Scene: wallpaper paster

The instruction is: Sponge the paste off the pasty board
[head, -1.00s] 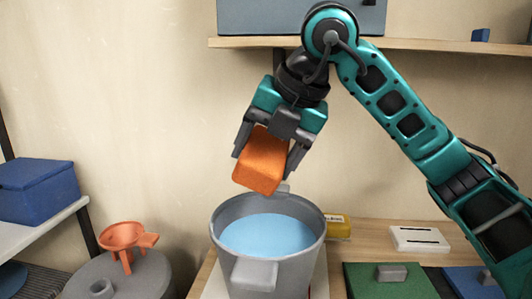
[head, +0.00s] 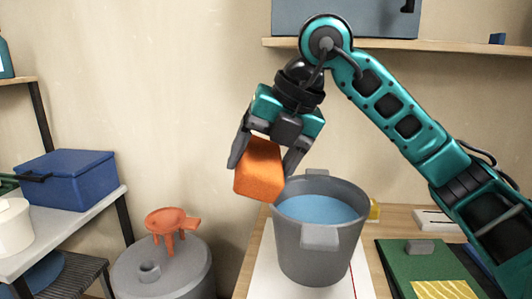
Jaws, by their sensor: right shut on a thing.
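An orange block-like sponge (head: 258,172) is held in my right gripper (head: 268,152), whose fingers close on its sides. The sponge is tilted and hangs in the air, left of and above the rim of a grey bucket (head: 318,250) holding blue liquid (head: 318,209). A green board (head: 392,258) with a grey handle lies at the lower right. A yellow patch with pale streaks (head: 440,290), which looks like paste, is on it and is partly cut off by the frame. My left gripper is not in view.
The bucket stands on a white sheet on the wooden table (head: 250,262). A blue box (head: 68,180) sits on the left shelf. A wall shelf (head: 455,46) runs above my right arm.

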